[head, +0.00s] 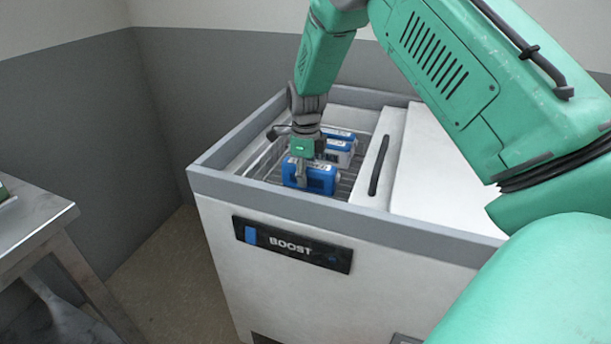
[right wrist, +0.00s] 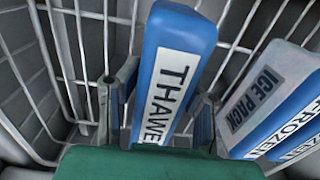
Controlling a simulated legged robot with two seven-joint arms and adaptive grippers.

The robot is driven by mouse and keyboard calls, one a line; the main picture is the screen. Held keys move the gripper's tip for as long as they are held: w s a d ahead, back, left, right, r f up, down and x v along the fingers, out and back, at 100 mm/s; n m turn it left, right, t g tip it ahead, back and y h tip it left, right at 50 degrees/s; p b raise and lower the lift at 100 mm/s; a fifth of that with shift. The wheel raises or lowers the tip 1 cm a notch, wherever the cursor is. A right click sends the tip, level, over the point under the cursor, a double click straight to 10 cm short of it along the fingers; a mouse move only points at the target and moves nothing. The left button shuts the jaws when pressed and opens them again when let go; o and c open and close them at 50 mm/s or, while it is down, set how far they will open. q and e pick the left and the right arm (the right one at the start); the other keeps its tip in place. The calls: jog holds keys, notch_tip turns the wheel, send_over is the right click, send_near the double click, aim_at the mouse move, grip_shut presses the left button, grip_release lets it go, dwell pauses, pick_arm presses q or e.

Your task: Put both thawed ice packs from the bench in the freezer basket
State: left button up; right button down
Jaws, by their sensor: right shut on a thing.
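A blue ice pack (right wrist: 172,75) with a white label reading "THAWE..." stands between the two fingers of my right gripper (right wrist: 160,110) in the right wrist view. The fingers are shut on it. In the head view this blue pack (head: 318,179) is inside the open freezer, in the wire basket (head: 262,160), with my right gripper (head: 303,172) reaching down to it from above. I cannot tell whether the pack touches the basket floor. My left gripper is not in view. No second thawed pack can be made out.
Blue and white packs labelled "ICE PACK" and "FROZEN" (right wrist: 275,100) stand in the basket right of the held pack. The chest freezer (head: 270,220) has its lid (head: 385,160) slid right. A metal bench (head: 35,222) stands at the left, mostly out of frame.

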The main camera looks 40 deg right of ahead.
aim_at(309, 162)
jog(key=c, duration=1.5)
grip_release()
jog(key=shift+s+d+f, duration=0.1)
jog(key=shift+d+f, duration=0.15)
jog(key=shift+d, duration=0.05)
jog(key=o, duration=0.4)
jog(key=shift+d, duration=0.2)
jog(key=shift+o, duration=0.2)
jog(key=shift+d+f, duration=0.2)
jog(key=shift+d, duration=0.05)
jog(key=shift+a+r, duration=0.25)
notch_tip(309, 162, up, 11)
jog(key=shift+r+p, duration=0.2)
jog(key=shift+p, duration=0.85)
jog(key=shift+r, duration=0.35)
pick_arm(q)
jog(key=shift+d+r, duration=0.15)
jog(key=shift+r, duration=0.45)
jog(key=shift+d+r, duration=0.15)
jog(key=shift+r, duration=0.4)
pick_arm(e)
jog(key=shift+a, duration=0.2)
jog(key=shift+d, duration=0.1)
